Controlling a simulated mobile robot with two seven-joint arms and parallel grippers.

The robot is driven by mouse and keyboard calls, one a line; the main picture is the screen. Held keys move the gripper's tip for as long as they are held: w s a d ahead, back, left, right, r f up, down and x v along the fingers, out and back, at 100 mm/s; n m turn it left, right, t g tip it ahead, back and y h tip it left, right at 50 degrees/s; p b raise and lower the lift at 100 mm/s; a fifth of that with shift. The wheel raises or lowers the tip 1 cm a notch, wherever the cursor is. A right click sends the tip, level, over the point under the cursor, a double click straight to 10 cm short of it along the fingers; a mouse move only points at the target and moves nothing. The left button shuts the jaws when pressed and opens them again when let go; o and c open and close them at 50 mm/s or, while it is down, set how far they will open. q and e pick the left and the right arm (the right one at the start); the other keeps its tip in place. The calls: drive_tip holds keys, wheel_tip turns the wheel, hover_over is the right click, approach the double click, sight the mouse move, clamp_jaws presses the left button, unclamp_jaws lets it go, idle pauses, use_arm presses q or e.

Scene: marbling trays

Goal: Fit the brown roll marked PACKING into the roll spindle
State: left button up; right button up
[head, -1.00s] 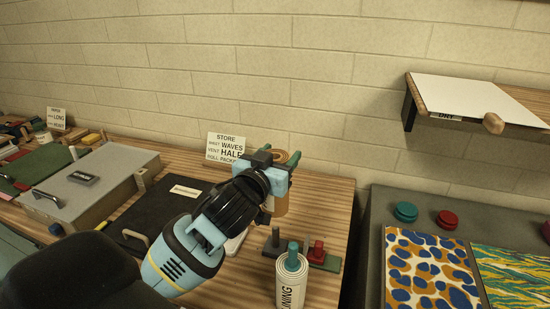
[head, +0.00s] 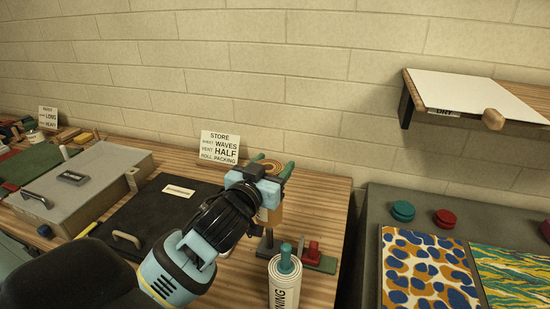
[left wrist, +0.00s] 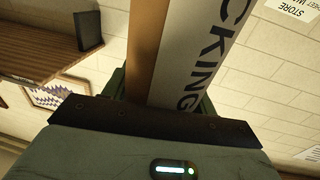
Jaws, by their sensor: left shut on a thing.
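The brown roll (head: 276,214) is upright in my left gripper (head: 270,172), whose green fingertips show on either side of its top in the head view. In the left wrist view the roll (left wrist: 146,50) fills the space between the fingers, with a pale band reading "CKING". My right gripper is not in view.
A white roll marked LINING (head: 284,288) with a teal core stands in front of the green base. A store sign (head: 220,147) stands behind. A black folder (head: 150,215) and a grey box (head: 85,182) lie left. The table's right edge is close.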

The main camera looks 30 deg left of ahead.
use_arm(q)
drive_tip(key=shift+f, duration=0.85)
drive_tip(key=shift+f+b, duration=0.35)
drive_tip(key=shift+b, duration=0.05)
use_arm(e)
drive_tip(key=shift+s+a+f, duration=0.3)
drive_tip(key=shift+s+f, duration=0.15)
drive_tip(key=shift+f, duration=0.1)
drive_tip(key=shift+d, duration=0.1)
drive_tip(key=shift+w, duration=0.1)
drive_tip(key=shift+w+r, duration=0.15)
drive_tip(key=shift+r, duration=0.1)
use_arm(q)
drive_tip(key=shift+p, duration=0.4)
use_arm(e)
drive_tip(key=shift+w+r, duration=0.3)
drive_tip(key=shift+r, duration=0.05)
